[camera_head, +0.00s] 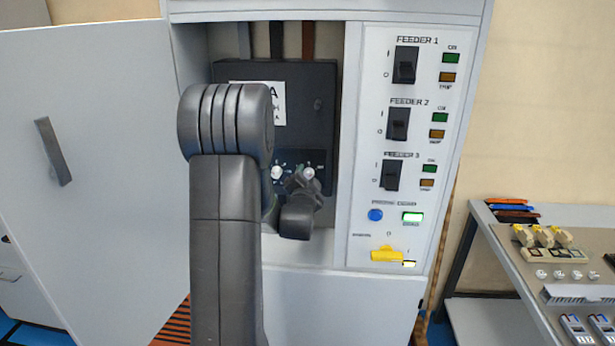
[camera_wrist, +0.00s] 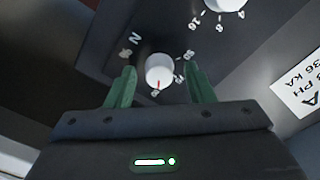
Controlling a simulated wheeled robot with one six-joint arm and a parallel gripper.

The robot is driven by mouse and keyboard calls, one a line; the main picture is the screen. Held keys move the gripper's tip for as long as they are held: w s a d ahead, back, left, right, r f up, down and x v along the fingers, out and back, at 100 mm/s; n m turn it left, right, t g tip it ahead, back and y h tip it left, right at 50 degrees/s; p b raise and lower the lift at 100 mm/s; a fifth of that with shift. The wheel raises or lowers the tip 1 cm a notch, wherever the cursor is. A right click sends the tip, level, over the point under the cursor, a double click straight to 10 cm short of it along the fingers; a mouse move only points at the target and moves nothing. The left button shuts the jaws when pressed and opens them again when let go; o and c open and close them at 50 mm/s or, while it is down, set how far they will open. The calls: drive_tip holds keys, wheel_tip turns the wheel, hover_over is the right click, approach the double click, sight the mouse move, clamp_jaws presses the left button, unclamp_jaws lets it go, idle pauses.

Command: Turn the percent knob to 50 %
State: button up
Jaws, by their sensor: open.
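A white round knob (camera_wrist: 159,68) with a red pointer line sits on a dark panel in the wrist view. The line points down in that picture, and the small marks around the knob are too blurred to read surely. My gripper (camera_wrist: 160,76) is open, with a green finger on each side of this knob and gaps showing. A second white knob (camera_wrist: 228,3) is cut off at the top. In the head view, the two knobs are a left one (camera_head: 277,173) and a right one (camera_head: 308,173); my gripper (camera_head: 305,183) is at the right one. Which is the percent knob I cannot tell.
The black breaker unit (camera_head: 318,90) sits inside an open grey cabinet. Its door (camera_head: 95,160) is swung left. The feeder panel (camera_head: 425,140) with switches and a yellow handle (camera_head: 386,254) is to the right. A side table (camera_head: 500,235) holds parts.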

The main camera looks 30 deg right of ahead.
drive_tip(key=c, duration=1)
